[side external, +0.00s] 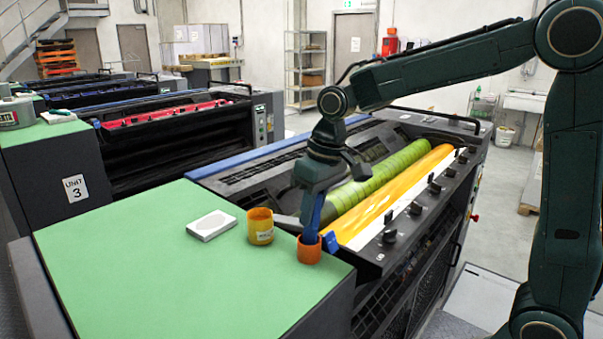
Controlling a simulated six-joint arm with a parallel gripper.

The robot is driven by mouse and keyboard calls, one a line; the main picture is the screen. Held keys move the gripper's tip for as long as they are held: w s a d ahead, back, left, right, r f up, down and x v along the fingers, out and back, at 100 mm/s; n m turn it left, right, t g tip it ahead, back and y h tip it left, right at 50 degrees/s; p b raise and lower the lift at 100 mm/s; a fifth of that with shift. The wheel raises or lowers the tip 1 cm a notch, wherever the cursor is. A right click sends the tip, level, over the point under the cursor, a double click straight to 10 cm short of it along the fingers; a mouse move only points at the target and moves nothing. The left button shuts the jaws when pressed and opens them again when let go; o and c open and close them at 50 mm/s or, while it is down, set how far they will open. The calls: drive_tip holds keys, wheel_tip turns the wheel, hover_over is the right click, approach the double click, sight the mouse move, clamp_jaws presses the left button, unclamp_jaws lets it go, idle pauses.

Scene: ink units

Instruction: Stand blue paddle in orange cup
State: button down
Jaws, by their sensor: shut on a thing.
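The orange cup (309,252) stands upright near the right edge of the green top. My gripper (315,194) is above it, pointing down and shut on the blue paddle (311,228). The paddle is close to upright, with a slight tilt. Its lower end is at the cup's mouth and appears to go inside the rim. The cup's front wall hides the paddle's tip, so I cannot tell how deep it is or whether it touches the bottom. My gripper covers the paddle's upper part.
A yellow-orange cup (260,226) with a pale label stands just left of the orange cup. A white block (211,224) lies further left on the green top (150,270). The press with green (385,172) and yellow rollers (395,196) is right behind. The front green area is clear.

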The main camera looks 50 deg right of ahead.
drive_tip(key=c, duration=1.2)
unclamp_jaws()
drive_tip(key=shift+r, duration=0.15)
wheel_tip(320, 180, up, 13)
drive_tip(key=s+d, duration=0.1)
drive_tip(key=s, duration=0.1)
drive_tip(key=shift+d+r, duration=0.15)
drive_tip(key=shift+d, duration=0.25)
